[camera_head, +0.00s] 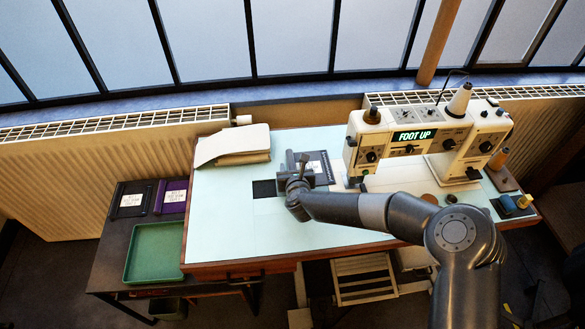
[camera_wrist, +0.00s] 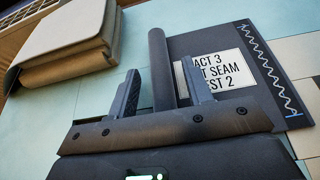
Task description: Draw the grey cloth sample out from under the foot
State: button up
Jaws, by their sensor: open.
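The grey cloth sample (camera_head: 323,165) lies flat on the pale table, left of the sewing machine (camera_head: 410,138), whose display reads FOOT UP. The foot area (camera_head: 354,180) is small and dark; I cannot tell whether the sample's right edge touches it. In the wrist view the sample (camera_wrist: 278,75) carries a white label and a pale zigzag stitch near its right edge. A dark round bar (camera_wrist: 158,55) stands along its left edge. My gripper (camera_head: 297,172) is open at that edge, with a finger on either side of the bar in the wrist view (camera_wrist: 160,72); contact is unclear.
A dark square (camera_head: 264,189) is on the table left of my gripper. Folded beige cloth (camera_head: 233,144) lies at the back left. A side table holds a green tray (camera_head: 155,252) and labelled black and purple pieces (camera_head: 171,196). The front left tabletop is clear.

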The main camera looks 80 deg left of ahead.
jog(key=v, duration=1)
jog(key=shift+d+r, duration=0.1)
jog(key=shift+d, duration=0.3)
